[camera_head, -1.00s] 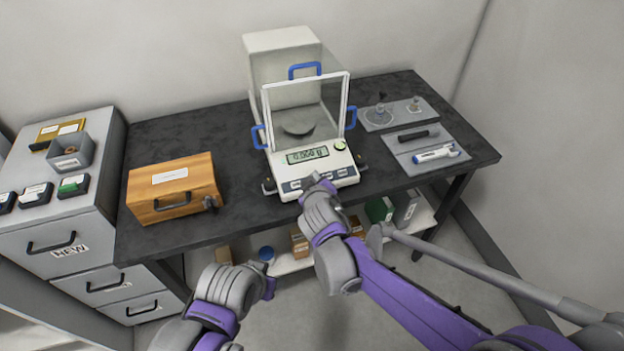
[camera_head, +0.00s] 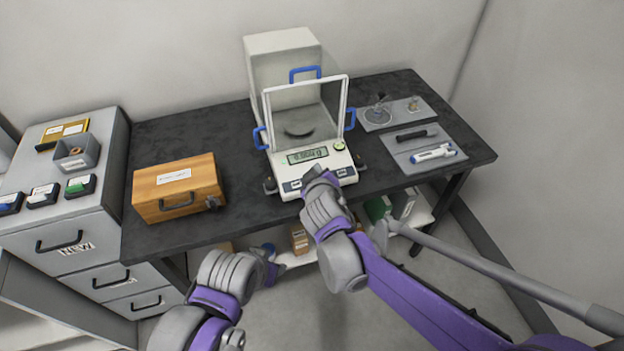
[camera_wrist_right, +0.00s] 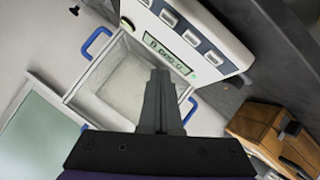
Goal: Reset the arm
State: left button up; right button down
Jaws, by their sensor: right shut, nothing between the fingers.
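My right gripper (camera_head: 322,176) is at the front of the white weighing balance (camera_head: 287,163), over its control panel in the head view. In the right wrist view its fingers (camera_wrist_right: 160,78) are together and hold nothing. The balance has a lit display (camera_head: 307,155), blue handles and a glass draft shield with a dark round pan (camera_head: 299,130) inside. Whether the fingers touch the balance cannot be told.
The dark table (camera_head: 245,215) holds a wooden case (camera_head: 176,188) at left and grey trays at right with tweezers, a marker pen (camera_head: 432,153) and small weights. A grey drawer cabinet (camera_head: 60,215) stands at left. Small boxes sit on a shelf below.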

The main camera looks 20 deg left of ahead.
dwell(0.3)
jog(key=s+d+m+g+h, duration=0.1)
jog(key=s+d+m+h, duration=0.2)
jog(key=d, duration=0.8)
jog(key=s+d+m+g+h, duration=0.1)
jog(key=s+d+m+g, duration=0.3)
jog(key=d, duration=0.7)
jog(key=s+d+f+m, duration=0.2)
jog(key=s+d, duration=0.2)
jog(key=s, duration=0.5)
jog(key=s+d+f+m+g, duration=0.1)
jog(key=s+d+f+m, duration=0.1)
jog(key=s+d, duration=0.3)
jog(key=s, duration=0.3)
jog(key=shift+s+d+f+m, duration=0.3)
jog(key=shift+s+f, duration=0.05)
jog(key=shift+f, duration=0.05)
